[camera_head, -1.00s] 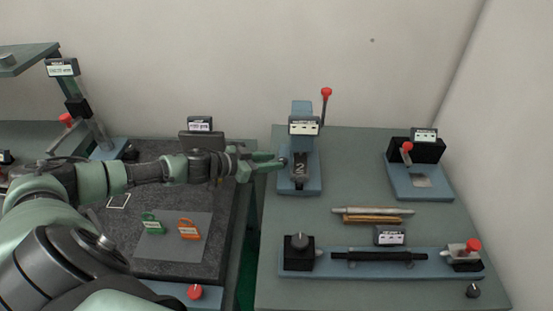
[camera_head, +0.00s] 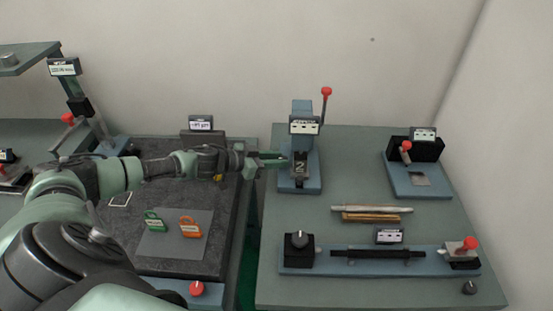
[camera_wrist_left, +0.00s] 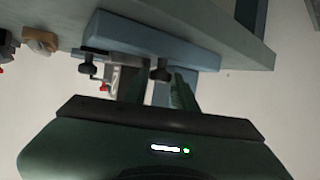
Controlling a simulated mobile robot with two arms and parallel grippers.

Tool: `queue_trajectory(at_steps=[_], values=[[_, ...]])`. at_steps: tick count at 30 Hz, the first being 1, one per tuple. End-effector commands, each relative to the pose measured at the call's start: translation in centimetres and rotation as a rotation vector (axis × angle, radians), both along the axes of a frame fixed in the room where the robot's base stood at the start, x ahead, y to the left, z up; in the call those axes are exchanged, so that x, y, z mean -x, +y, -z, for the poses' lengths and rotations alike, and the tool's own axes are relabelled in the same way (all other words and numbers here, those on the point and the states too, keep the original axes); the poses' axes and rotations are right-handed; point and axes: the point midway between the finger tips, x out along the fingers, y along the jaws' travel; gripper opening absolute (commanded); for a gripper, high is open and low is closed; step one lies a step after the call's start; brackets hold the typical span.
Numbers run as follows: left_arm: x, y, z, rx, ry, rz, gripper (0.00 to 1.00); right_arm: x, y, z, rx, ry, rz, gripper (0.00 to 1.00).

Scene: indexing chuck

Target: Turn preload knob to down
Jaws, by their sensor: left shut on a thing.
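A blue device with a numbered plate (camera_head: 300,165) reading 2 stands at the back left of the right-hand table. My left gripper (camera_head: 283,160) reaches it from the left, with its tips at the device's left side. In the left wrist view my left gripper's fingers (camera_wrist_left: 157,90) are closed around a small dark knob (camera_wrist_left: 160,70). I take this to be the preload knob; no label on it is readable and its pointer direction cannot be seen. A second dark knob (camera_wrist_left: 86,68) sits beside it. My right gripper is not in view.
A red-tipped lever (camera_head: 326,92) rises behind the device. A black block with a knob (camera_head: 299,250), rods (camera_head: 371,209) and a clamp (camera_head: 461,252) are nearer on the table. Green and orange tags (camera_head: 189,227) lie on the left table. The wall is close behind.

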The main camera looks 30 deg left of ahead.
Motion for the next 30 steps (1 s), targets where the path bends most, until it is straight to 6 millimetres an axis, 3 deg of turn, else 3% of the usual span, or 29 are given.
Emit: queue_trajectory(at_steps=[4, 12, 26, 27, 30], values=[[-0.4, 0.3, -0.2, -0.001, -0.006, 0.115, 0.0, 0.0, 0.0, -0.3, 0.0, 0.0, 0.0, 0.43], [-0.7, 0.6, 0.1, 0.0, -0.008, 0.307, 0.0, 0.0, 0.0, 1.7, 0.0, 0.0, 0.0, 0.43], [-0.5, 0.6, -0.2, 0.001, -0.002, 0.353, 0.0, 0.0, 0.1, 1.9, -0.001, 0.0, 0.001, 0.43], [-0.5, 0.6, -0.2, 0.001, -0.002, 0.353, 0.34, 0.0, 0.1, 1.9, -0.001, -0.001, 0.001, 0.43], [-0.5, 0.6, -0.2, 0.001, -0.002, 0.353, 0.34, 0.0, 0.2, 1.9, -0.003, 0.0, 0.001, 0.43]])
